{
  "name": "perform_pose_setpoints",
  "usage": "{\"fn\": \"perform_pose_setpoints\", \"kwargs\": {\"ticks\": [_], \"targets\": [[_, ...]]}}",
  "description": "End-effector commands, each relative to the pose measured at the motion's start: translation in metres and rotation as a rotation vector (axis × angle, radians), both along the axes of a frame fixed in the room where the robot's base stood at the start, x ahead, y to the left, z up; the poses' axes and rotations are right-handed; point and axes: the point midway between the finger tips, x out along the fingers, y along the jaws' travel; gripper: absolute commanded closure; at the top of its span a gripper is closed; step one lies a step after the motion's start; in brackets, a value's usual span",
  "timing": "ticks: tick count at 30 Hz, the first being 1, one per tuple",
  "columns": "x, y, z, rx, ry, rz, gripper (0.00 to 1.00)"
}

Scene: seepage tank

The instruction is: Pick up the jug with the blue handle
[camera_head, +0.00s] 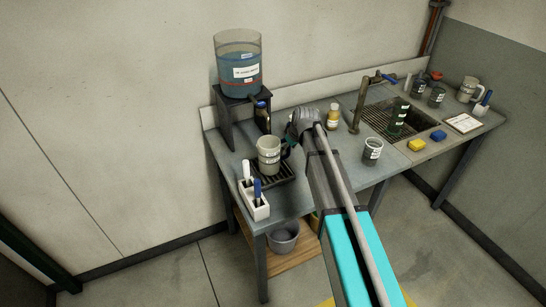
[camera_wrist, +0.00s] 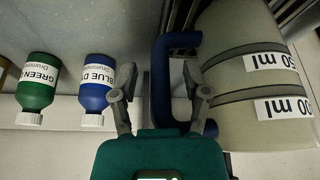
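The jug (camera_head: 268,158) is pale and translucent and stands upright on a dark slatted tray (camera_head: 288,178) near the left end of the bench. In the wrist view the jug (camera_wrist: 235,65) fills the right side, with white volume labels upside down. Its blue handle (camera_wrist: 161,90) faces my gripper. My gripper (camera_wrist: 158,72) is open, one finger left of the handle and the other overlapping the space between handle and jug body. I cannot tell whether either finger touches. In the head view my gripper (camera_head: 290,141) is just right of the jug, partly hidden by my arm.
A water tank (camera_head: 237,75) on a dark stand is behind the jug. A white holder (camera_head: 255,208) with brushes stands in front. In the wrist view green (camera_wrist: 38,82) and blue (camera_wrist: 95,82) dye bottles are at left. A sink (camera_head: 405,116) and another jug (camera_head: 466,89) are farther right.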

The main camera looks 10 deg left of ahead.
Motion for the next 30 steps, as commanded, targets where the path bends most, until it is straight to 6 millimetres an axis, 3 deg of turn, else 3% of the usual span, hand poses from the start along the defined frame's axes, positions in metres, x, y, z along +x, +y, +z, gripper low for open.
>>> {"fn": "perform_pose_setpoints", "kwargs": {"ticks": [1,8,30], "targets": [[0.0001,-0.0001,0.0000,0.000,0.000,0.000,0.57],[0.0001,-0.0001,0.0000,0.000,0.000,0.000,0.99],[0.0000,0.0004,0.0020,0.000,0.000,0.000,1.00]]}}
